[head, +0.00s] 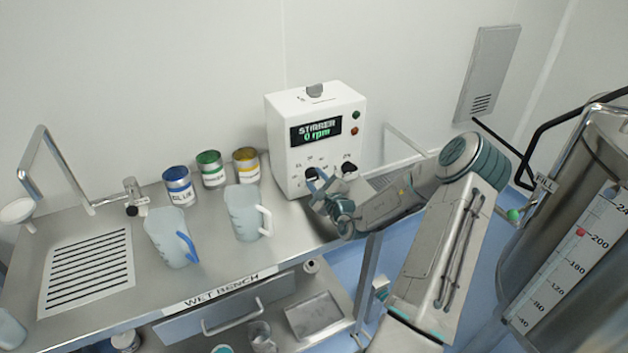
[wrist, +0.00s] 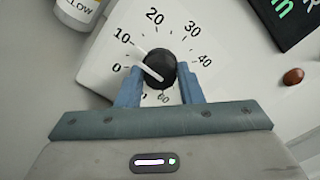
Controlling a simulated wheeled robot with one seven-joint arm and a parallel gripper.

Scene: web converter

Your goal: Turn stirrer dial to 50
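The white stirrer box (head: 284,135) stands at the back right of the bench, and its display (head: 316,131) reads 0 rpm. The black stirrer dial (wrist: 158,68) has a white pointer line aimed up and left, toward the 0 to 10 part of its scale. The 50 mark is hidden by my right finger. My gripper (wrist: 160,82) is open, with one blue finger on each side of the dial. The fingers are close to it, and I cannot tell whether they touch. In the head view my gripper (head: 320,184) partly covers the dial.
A second black knob (head: 349,169) is right of the dial. Blue (head: 178,187), green (head: 211,170) and yellow (head: 246,166) labelled cans and two jugs (head: 243,214) stand left of the box. A metal tank (head: 590,220) is at the right.

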